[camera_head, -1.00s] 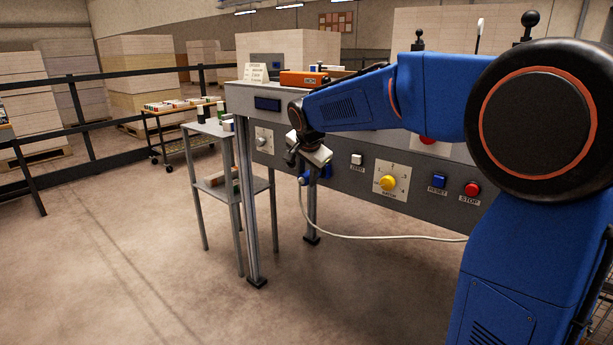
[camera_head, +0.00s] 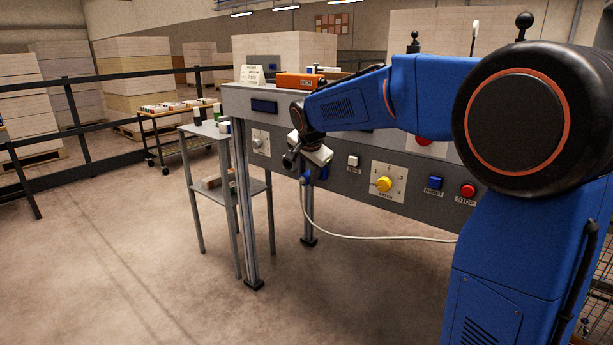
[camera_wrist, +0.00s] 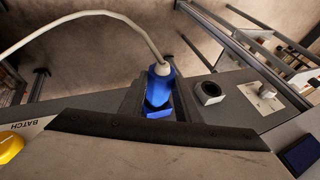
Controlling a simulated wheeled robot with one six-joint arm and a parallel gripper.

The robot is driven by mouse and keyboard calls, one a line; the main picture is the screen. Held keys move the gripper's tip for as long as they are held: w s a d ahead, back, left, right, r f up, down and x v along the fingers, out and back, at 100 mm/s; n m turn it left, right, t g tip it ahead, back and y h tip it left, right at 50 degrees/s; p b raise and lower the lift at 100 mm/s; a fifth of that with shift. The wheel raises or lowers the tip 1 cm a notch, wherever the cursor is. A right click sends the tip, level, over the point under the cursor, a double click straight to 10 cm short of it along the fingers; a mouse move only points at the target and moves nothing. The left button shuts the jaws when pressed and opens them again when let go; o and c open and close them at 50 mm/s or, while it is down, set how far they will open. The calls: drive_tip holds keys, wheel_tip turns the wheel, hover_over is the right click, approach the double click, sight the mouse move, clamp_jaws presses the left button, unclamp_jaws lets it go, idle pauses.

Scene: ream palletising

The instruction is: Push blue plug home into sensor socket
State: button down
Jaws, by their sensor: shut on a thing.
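The blue plug (camera_wrist: 161,82) with its white cable shows in the wrist view, between the dark fingers of my gripper (camera_wrist: 158,100). My gripper is shut on it.
The white cable (camera_head: 370,238) droops from the plug to the right. A yellow batch knob (camera_head: 383,184), blue reset button (camera_head: 435,182) and red stop button (camera_head: 467,190) are on the panel to the right. A small side table (camera_head: 207,130) stands left. The floor in front is clear.

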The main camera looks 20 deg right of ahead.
drive_tip(key=shift+w+d, duration=0.3)
drive_tip(key=shift+d, duration=0.15)
drive_tip(key=c, duration=1.2)
unclamp_jaws()
drive_tip(key=v, duration=1.7)
drive_tip(key=shift+s+r, duration=0.15)
drive_tip(key=shift+s, duration=0.05)
drive_tip(key=s+d+f+n, duration=0.2)
drive_tip(key=s+f+n, duration=0.2)
drive_tip(key=s+f, duration=0.4)
drive_tip(key=s+d+f+n, duration=0.1)
drive_tip(key=s+f+n, duration=0.2)
drive_tip(key=s+f, duration=0.6)
drive_tip(key=s+d+f+n+g+y, duration=0.1)
drive_tip(key=s+f+n, duration=0.3)
drive_tip(key=s, duration=1.4)
drive_tip(key=shift+s+d+f+n, duration=0.15)
drive_tip(key=shift+d+f, duration=0.1)
drive_tip(key=shift+f, duration=0.5)
drive_tip(key=shift+s+d+f+n, duration=0.1)
drive_tip(key=shift+d+f, duration=0.2)
drive_tip(key=shift+f, duration=0.45)
drive_tip(key=shift+s+d+f+n, duration=0.15)
drive_tip(key=shift+d+f, duration=0.1)
drive_tip(key=shift+f, duration=0.5)
